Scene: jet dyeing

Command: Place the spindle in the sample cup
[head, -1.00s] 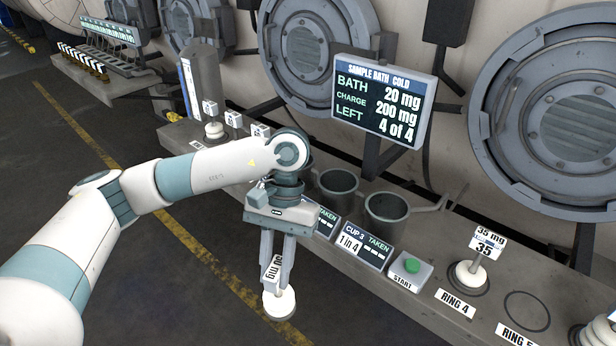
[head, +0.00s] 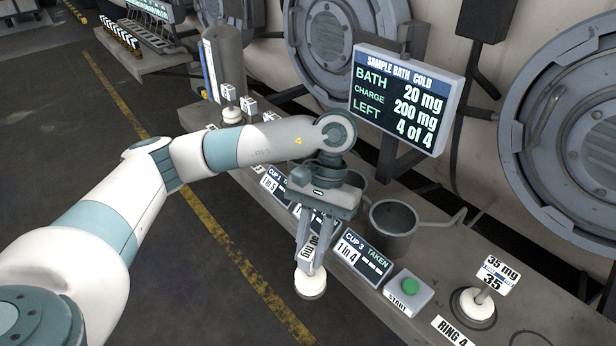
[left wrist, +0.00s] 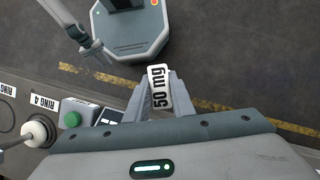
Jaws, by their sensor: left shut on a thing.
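My left gripper (head: 307,243) points down and is shut on a spindle (head: 311,283), which has a round white base and a tag reading 50 mg. The spindle hangs over the floor, in front of the bench's front edge. In the left wrist view, the 50 mg tag of the spindle (left wrist: 160,88) shows between the fingers, and its base is hidden. The grey cup behind the CUP 3 sign (head: 392,228) is open at the top, to the right of my gripper. A second cup (head: 356,180) is partly hidden behind my gripper.
The bench (head: 420,325) carries the CUP 3 sign (head: 364,257) marked TAKEN, a green START button (head: 409,288) and a 35 mg spindle (head: 477,302) near RING 4. A display (head: 405,97) reads bath 20 mg, charge 200 mg, left 4 of 4. Open floor lies in front.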

